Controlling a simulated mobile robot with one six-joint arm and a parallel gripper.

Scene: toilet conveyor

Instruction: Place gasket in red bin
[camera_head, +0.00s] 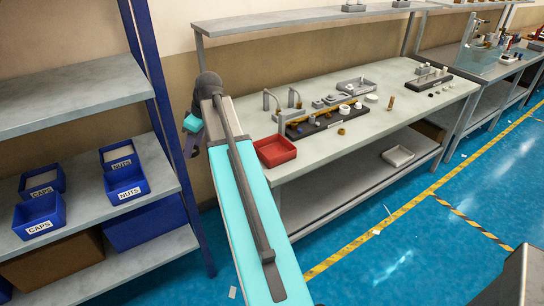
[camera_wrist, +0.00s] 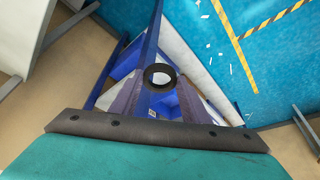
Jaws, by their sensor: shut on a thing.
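The gasket (camera_wrist: 160,68) is a dark ring at the tips of my gripper (camera_wrist: 160,80) in the wrist view. My gripper is shut on it, with the two grey fingers meeting at the ring. In the head view my gripper (camera_head: 191,146) hangs beside the blue upright of the left rack, left of the table. The gasket cannot be made out there. The red bin (camera_head: 275,151) is a shallow tray at the table's near left corner. It sits to the right of my gripper, apart from it, with my arm between them in the picture. The red bin is not seen in the wrist view.
The left rack holds blue bins labelled CAPS (camera_head: 40,216) and NUTS (camera_head: 124,185). The table (camera_head: 330,158) carries faucets and a black tray (camera_head: 325,122) with small parts behind the red bin. A high shelf (camera_head: 300,19) runs above it. Blue floor lies open in front.

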